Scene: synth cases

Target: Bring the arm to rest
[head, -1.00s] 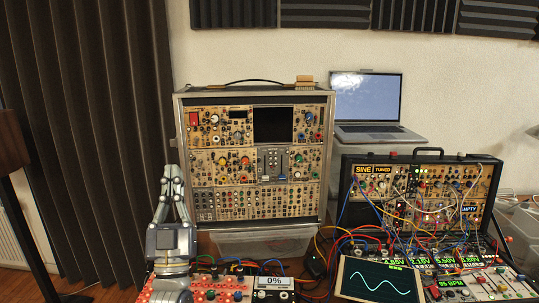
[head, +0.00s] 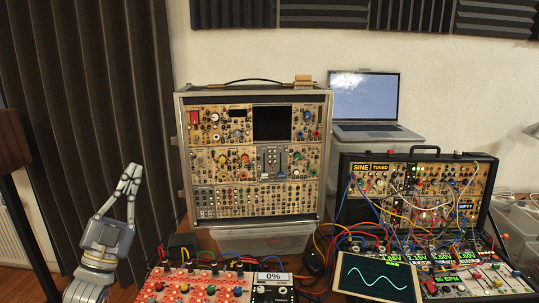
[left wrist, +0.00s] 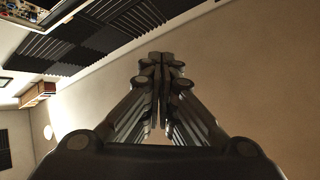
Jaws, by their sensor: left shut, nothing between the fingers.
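My left gripper (head: 131,172) stands at the left of the head view, in front of the dark curtain, with its fingers pointing up and a little right. Its fingertips are together and nothing is between them. In the left wrist view the shut fingers (left wrist: 160,62) point towards a bare wall and dark foam panels (left wrist: 75,50). The gripper is apart from the tall synth case (head: 255,205) to its right. My right gripper is in neither view.
A red-panelled module (head: 200,287) lies at the front, right of my left gripper. A second synth case (head: 415,190) with many patch cables stands at the right, a small wave screen (head: 375,278) before it. A laptop (head: 365,105) sits behind. The curtain (head: 90,110) hangs at the left.

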